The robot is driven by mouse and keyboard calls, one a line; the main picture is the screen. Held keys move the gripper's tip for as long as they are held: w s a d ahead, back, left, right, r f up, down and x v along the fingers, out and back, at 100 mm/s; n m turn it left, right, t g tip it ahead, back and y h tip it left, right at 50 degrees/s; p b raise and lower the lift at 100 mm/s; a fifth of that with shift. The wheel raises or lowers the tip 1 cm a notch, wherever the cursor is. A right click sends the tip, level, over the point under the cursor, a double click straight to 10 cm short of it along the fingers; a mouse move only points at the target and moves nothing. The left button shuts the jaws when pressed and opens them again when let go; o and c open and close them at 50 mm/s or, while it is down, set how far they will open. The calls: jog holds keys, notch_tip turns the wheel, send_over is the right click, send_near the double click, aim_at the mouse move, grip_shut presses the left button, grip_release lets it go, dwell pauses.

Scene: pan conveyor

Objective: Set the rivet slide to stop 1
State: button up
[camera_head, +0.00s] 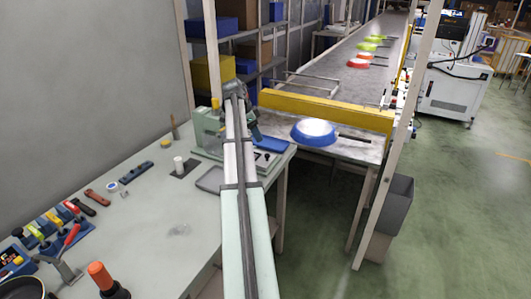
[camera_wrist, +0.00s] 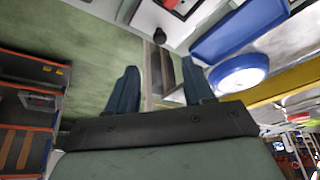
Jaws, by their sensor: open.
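The pale green riveting machine (camera_head: 208,130) stands at the back end of the workbench, partly hidden behind my arm. A small black knob (camera_head: 267,157) sits at the bench's right edge; it also shows in the wrist view (camera_wrist: 160,36) beside a pale plate. I cannot tell for certain whether this knob belongs to the rivet slide, and no stop numbers are readable. My gripper (camera_wrist: 158,66) is open and empty, its two dark fingers apart. In the wrist view the knob appears beyond the fingertips, untouched. In the head view the gripper is largely hidden by my arm.
A blue tray (camera_head: 270,144) lies near the knob. A blue pan (camera_head: 314,132) rests on the conveyor end (camera_head: 345,150), by a yellow rail (camera_head: 325,111). Tools (camera_head: 70,237) lie along the bench's left side.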

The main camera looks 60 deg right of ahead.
aim_at(266, 155)
jog(key=x, duration=1.1)
jog(key=shift+r, duration=0.1)
jog(key=shift+c, duration=0.5)
grip_shut()
